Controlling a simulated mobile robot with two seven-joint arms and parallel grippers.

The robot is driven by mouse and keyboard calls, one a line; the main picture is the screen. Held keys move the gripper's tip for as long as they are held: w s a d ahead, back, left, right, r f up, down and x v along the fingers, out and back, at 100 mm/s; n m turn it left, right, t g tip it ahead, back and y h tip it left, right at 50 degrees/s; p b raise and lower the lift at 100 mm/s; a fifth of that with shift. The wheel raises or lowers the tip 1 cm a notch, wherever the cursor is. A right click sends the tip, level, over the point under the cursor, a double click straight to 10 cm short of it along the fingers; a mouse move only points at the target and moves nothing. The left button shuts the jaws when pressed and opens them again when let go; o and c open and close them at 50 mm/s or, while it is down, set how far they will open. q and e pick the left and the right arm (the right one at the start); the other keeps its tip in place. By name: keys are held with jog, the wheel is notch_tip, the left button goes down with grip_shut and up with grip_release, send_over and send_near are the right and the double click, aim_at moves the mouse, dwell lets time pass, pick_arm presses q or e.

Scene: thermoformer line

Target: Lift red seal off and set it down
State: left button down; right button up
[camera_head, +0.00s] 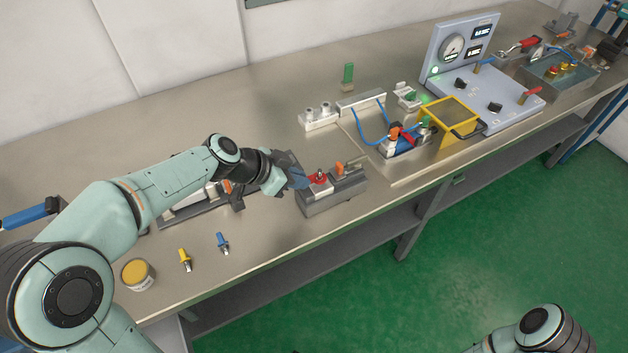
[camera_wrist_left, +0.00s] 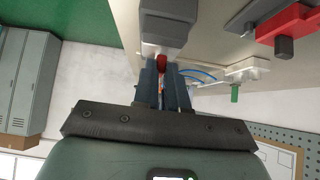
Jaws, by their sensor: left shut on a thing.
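The red seal (camera_head: 319,179) is at the left end of a grey block-shaped fixture (camera_head: 333,198) near the bench's front edge. My left gripper (camera_head: 300,179) reaches it from the left, with its blue-grey fingers at the seal. In the left wrist view the fingers (camera_wrist_left: 163,85) are close together, with a small red part, the seal (camera_wrist_left: 161,63), between their tips. The grey fixture (camera_wrist_left: 166,25) lies just beyond the tips. I cannot tell whether the seal still touches the fixture. My right gripper is out of view; only part of that arm shows at lower right.
An orange part (camera_head: 340,169) is on the same fixture. A yellow plug (camera_head: 184,259), a blue plug (camera_head: 222,243) and a yellow-topped tin (camera_head: 137,274) stand at front left. A tray with blue hoses (camera_head: 370,133) and a gauge panel (camera_head: 460,55) are to the right.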

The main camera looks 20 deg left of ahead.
pick_arm(q)
jog(key=shift+r+p, duration=1.35)
jog(key=shift+r, duration=1.55)
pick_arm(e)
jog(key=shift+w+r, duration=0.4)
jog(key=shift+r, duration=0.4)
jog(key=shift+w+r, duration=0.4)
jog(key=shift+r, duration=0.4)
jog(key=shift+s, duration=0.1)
